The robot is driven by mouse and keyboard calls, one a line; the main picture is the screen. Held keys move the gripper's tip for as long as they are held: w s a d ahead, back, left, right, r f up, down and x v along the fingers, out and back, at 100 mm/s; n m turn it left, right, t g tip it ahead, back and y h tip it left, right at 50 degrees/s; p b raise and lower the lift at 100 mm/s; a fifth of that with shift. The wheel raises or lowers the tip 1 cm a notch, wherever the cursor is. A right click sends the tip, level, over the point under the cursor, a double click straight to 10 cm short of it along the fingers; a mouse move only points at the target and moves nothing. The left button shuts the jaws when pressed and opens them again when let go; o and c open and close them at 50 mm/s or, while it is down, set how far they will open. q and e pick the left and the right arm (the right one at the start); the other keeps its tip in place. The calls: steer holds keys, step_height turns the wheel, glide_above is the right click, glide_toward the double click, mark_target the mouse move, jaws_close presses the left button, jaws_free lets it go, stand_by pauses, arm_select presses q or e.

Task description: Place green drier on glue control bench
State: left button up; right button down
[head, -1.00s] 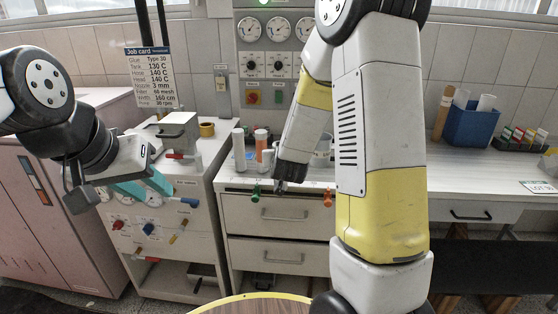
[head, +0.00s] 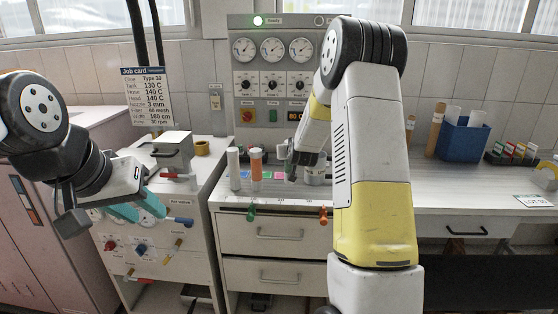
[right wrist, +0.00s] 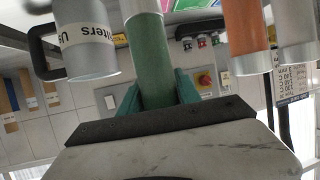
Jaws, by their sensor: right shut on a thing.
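The green drier (right wrist: 156,72) is a green cylinder between the teal fingers of my right gripper (right wrist: 158,95) in the right wrist view, which shows the scene upside down. That gripper is shut on it. In the head view my right gripper (head: 292,160) is over the glue control bench (head: 310,199), between an orange cylinder (head: 256,170) and a metal mug (head: 315,176). The drier is not clear there, and I cannot tell whether it touches the bench top. My left gripper (head: 143,207) has its teal fingers apart and empty, by the cabinet at left.
A grey cylinder (head: 234,172) stands left of the orange one; both are close to my right gripper. The gauge panel (head: 272,85) rises behind. A blue bin (head: 463,137) stands at the right. The bench top between mug and bin is largely hidden by my right arm.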

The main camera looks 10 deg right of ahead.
steer(key=shift+w+d+f, duration=0.1)
steer(key=shift+f, duration=1.75)
steer(key=c, duration=0.8)
jaws_free()
steer(key=shift+c, duration=0.2)
steer(key=s+a+r+g+y, duration=0.15)
steer(key=s+r, duration=0.25)
steer(key=s, duration=0.4)
steer(key=s+a+r, duration=0.3)
steer(key=s+r, duration=0.2)
steer(key=s, duration=0.3)
steer(key=s+a+r+g+y, duration=0.1)
steer(key=s+a+r, duration=0.1)
steer(key=s+r, duration=0.35)
steer(key=s+a+n+g, duration=0.1)
steer(key=s+g, duration=0.3)
steer(key=s, duration=1.9)
steer(key=shift+a+r+n+g+y, duration=0.3)
steer(key=shift+a+r+g+y, duration=0.05)
steer(key=shift+a+r+y, duration=0.1)
